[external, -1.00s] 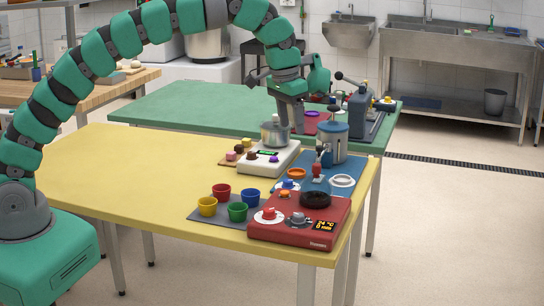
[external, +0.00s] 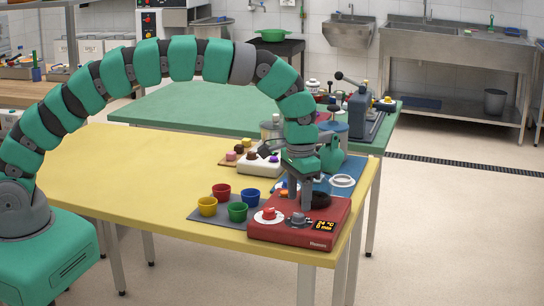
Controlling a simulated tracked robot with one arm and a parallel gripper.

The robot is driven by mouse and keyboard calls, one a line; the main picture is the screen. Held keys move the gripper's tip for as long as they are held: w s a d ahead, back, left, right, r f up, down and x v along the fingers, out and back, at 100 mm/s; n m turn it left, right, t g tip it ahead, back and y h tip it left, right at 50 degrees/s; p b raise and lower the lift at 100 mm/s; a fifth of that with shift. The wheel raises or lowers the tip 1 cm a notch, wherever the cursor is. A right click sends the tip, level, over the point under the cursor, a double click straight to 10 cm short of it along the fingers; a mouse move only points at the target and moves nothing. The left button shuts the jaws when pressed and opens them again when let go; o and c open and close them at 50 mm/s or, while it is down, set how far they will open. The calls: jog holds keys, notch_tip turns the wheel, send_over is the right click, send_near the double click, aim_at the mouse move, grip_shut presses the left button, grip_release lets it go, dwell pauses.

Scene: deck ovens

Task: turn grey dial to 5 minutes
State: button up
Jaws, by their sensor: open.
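The grey dial (external: 298,219) sits on the front part of a red appliance (external: 273,235), on a pale scale ring. I cannot tell whether the fingertips touch the dial. The dial's exact setting is too small to read.
A dark round plate (external: 321,199) on the appliance is partly hidden by my gripper. A grey mat (external: 224,222) with several coloured cups lies to the left. A white scale (external: 258,168) and a blue mat (external: 325,184) are behind. The yellow table's left part is clear.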

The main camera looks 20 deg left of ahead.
aim_at(299, 214)
jog(key=shift+f, duration=2.15)
jog(key=c, duration=1)
